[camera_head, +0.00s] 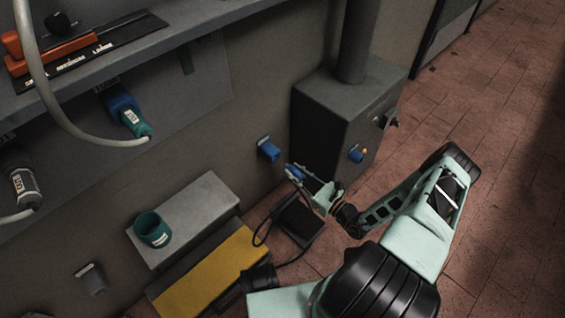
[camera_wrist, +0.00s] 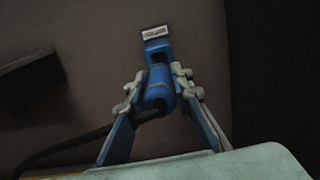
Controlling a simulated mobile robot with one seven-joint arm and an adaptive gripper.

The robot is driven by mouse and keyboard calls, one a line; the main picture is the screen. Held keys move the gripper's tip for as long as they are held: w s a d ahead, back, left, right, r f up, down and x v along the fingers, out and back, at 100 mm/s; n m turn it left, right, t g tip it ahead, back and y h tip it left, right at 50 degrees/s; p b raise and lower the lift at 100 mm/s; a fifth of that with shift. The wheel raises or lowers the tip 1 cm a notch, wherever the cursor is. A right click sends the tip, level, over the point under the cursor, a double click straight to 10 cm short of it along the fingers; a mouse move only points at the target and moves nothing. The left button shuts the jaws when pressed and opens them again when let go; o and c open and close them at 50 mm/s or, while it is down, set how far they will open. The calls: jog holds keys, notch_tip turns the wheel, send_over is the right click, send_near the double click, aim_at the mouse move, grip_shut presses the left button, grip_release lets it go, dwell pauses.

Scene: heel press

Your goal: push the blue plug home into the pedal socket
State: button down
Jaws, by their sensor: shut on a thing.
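The blue plug (camera_head: 295,173) is held at the tip of my gripper (camera_head: 300,178). In the wrist view the plug (camera_wrist: 157,92) sits between the two fingertips of my gripper (camera_wrist: 158,86), which are shut on its sides. A dark cable leads from the plug down to the left. The blue pedal socket (camera_head: 269,150) is on the wall, with a pale label (camera_wrist: 155,33) above it. In the head view a gap shows between plug and socket. In the wrist view the plug overlaps the lower part of the socket (camera_wrist: 157,50), so its front end is hidden.
The black pedal (camera_head: 298,221) lies on the floor below my gripper. A grey box with a pipe (camera_head: 325,105) stands right of the socket. A grey block (camera_head: 205,205) with a teal mug (camera_head: 152,230) and a yellow step (camera_head: 215,272) stand left. Open tiled floor lies right.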

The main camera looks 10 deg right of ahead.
dwell(0.3)
jog(key=shift+v, duration=3)
jog(key=b, duration=0.1)
send_near(303, 179)
jog(key=shift+v, duration=5.05)
jog(key=w+d+f, duration=0.3)
jog(key=w+d, duration=0.8)
jog(key=d, duration=0.4)
jog(key=shift+d+f, duration=0.2)
jog(key=shift+d, duration=0.2)
jog(key=shift+d, duration=0.1)
jog(key=shift+w+d+r, duration=0.35)
jog(key=shift+w+d, duration=0.05)
jog(key=shift+d, duration=0.15)
jog(key=shift+w+d+r, duration=0.3)
jog(key=shift+w+d, duration=0.05)
jog(key=shift+d, duration=0.25)
